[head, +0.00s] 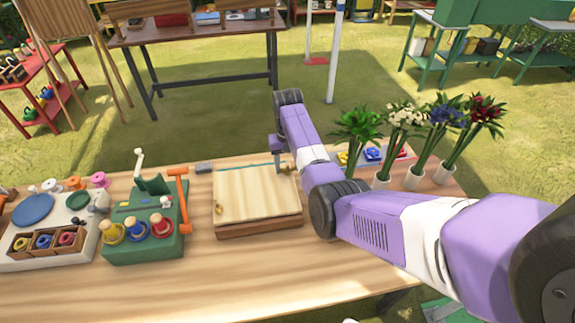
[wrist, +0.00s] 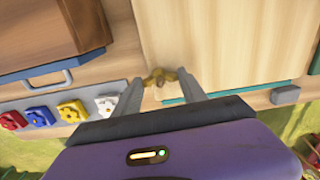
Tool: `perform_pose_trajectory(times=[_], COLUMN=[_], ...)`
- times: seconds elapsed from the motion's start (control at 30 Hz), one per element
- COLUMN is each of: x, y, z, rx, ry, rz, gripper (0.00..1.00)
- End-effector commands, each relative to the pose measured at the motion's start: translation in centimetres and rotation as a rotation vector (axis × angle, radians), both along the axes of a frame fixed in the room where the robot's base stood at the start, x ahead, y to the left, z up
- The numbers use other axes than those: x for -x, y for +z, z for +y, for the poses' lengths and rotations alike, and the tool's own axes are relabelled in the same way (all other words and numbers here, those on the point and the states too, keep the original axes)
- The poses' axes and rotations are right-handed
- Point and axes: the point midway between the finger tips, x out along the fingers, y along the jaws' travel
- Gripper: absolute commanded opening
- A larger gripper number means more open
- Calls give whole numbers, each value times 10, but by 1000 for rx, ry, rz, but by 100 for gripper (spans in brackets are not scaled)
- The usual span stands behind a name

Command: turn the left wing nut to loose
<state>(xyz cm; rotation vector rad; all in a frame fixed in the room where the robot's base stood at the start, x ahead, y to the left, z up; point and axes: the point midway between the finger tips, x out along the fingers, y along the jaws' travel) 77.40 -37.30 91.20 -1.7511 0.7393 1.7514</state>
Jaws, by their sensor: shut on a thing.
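The wooden press (head: 255,195) is a pale flat board on the table, with a darker edge below. One brass wing nut (head: 218,208) stands at its left side in the head view. A second brass wing nut (head: 286,168) is at its far right side, by my gripper (head: 281,158). In the wrist view, my gripper (wrist: 160,79) has its two grey fingers on either side of a brass wing nut (wrist: 160,75), shut on it. The nut's wings show between the fingertips. How loose either nut is cannot be told.
Vases of flowers (head: 415,175) stand at the right, behind my arm. Bare table (head: 230,280) is in front.

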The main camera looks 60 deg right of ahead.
Motion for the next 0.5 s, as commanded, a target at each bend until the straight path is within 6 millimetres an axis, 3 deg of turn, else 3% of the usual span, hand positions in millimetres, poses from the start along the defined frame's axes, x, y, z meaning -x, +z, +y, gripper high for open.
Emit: perform_pose_trajectory(times=[0.5], x=[0], y=[0], z=[0], rx=[-1], ry=[489], rz=[1], gripper=[9])
